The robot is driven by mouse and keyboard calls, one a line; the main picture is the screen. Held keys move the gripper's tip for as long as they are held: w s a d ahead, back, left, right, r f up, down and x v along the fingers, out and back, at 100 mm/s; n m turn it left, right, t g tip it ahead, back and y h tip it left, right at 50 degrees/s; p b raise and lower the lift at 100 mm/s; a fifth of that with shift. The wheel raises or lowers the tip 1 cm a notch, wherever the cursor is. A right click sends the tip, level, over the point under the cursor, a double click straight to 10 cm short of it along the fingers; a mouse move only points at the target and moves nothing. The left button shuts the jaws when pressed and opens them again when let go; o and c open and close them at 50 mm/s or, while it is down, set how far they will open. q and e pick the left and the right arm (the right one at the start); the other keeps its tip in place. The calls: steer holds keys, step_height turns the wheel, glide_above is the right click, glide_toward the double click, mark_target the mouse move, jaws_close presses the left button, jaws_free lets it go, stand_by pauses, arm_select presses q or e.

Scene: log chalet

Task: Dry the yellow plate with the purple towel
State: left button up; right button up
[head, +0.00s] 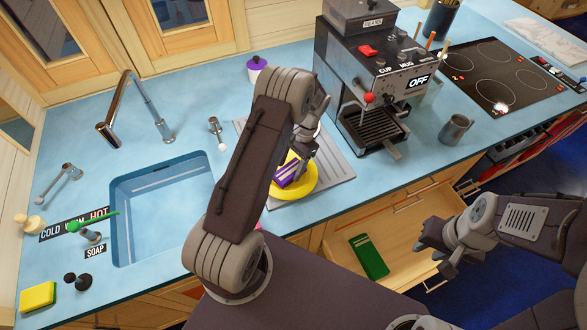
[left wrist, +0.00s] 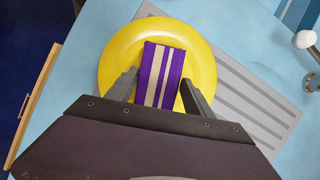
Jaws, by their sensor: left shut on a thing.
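The yellow plate (head: 303,184) lies on the grey ridged drainboard right of the sink, partly hidden by my left arm in the head view. The purple towel (head: 288,175), folded with pale stripes, is on the plate. In the left wrist view the towel (left wrist: 162,75) lies over the middle of the plate (left wrist: 118,62), between the fingers of my left gripper (left wrist: 163,90). My left gripper (head: 300,150) is shut on the towel, over the plate. My right gripper (head: 437,250) hangs empty over the open drawer; its finger gap is unclear.
The sink (head: 165,215) is left of my left arm. A coffee machine (head: 370,75) stands behind the drainboard (head: 338,168), with a metal mug (head: 455,130) to its right. An open drawer (head: 335,250) holds a green folded cloth (head: 369,256). A yellow sponge (head: 38,297) lies at front left.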

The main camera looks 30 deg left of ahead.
mark_target(290, 168)
arm_select(q)
steer(key=shift+w+a, duration=0.2)
steer(key=shift+a, duration=0.35)
steer(key=shift+w+a, duration=0.2)
steer(key=shift+a, duration=0.35)
steer(key=shift+s+d+f+p, duration=0.15)
steer(key=shift+s+d, duration=0.3)
steer(key=shift+d, duration=0.6)
steer(key=shift+s+d+r+p, duration=0.1)
steer(key=shift+s+d+p, duration=0.25)
steer(key=shift+d, duration=0.7)
steer(key=shift+w+a, duration=0.25)
steer(key=shift+a, duration=0.45)
steer(key=shift+w+a, duration=0.3)
steer(key=shift+a, duration=0.4)
steer(key=shift+w+a, duration=0.25)
steer(key=shift+a, duration=0.45)
steer(key=shift+s+d+r+p, duration=0.1)
steer(key=shift+s+d+p, duration=0.15)
steer(key=shift+d, duration=0.5)
steer(key=shift+s+d+r+p, duration=0.1)
steer(key=shift+s+d, duration=0.2)
steer(key=shift+d, duration=0.4)
steer(key=shift+s+d+f, duration=0.1)
steer(key=shift+s+d, duration=0.2)
steer(key=shift+d, duration=0.35)
steer(key=shift+w+a, duration=0.25)
steer(key=shift+a, duration=0.3)
steer(key=shift+w+a, duration=0.2)
steer(key=shift+a, duration=0.35)
